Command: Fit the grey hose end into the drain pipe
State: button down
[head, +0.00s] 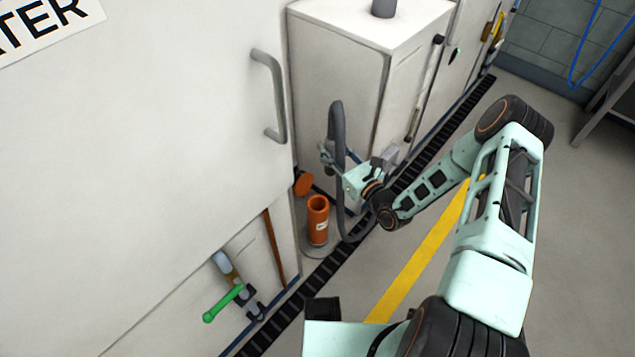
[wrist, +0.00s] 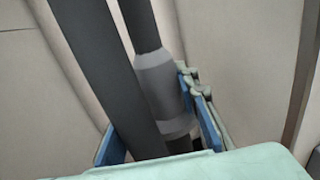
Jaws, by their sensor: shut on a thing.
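The grey hose (head: 337,125) rises in a tall loop beside the white cabinet, and one side runs down to the floor. My gripper (head: 330,157) is shut on the hose end, above the drain pipe and apart from it. In the wrist view, the lighter grey cuff of the hose end (wrist: 160,88) lies between the blue pads of my gripper (wrist: 155,135), with another dark stretch of hose beside it. The hose end's tip is hidden. The orange drain pipe (head: 317,208) stands upright on the floor with its open mouth up; it does not show in the wrist view.
An orange round cap (head: 303,183) is behind the pipe, near the cabinet (head: 340,75). A black floor grating (head: 325,275) runs past the pipe. A large white door (head: 150,150) with a handle and a green-handled valve (head: 223,303) are at left.

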jog(key=a+f+b, duration=0.2)
jog(key=f+b, duration=0.1)
jog(key=f, duration=0.5)
jog(key=a+f+m+t+h+b, duration=0.1)
jog(key=a+f+b, duration=0.1)
jog(key=f, duration=0.6)
jog(key=shift+s+h+b, duration=0.3)
jog(key=shift+s+b, duration=0.1)
jog(key=shift+b, duration=0.5)
jog(key=shift+f, duration=0.5)
jog(key=shift+f+b, duration=0.55)
jog(key=shift+f, duration=0.15)
jog(key=shift+f+b, duration=1.8)
jog(key=shift+f, duration=0.55)
jog(key=shift+s+f, duration=0.1)
jog(key=shift+f, duration=0.5)
jog(key=c, duration=1.4)
grip_release()
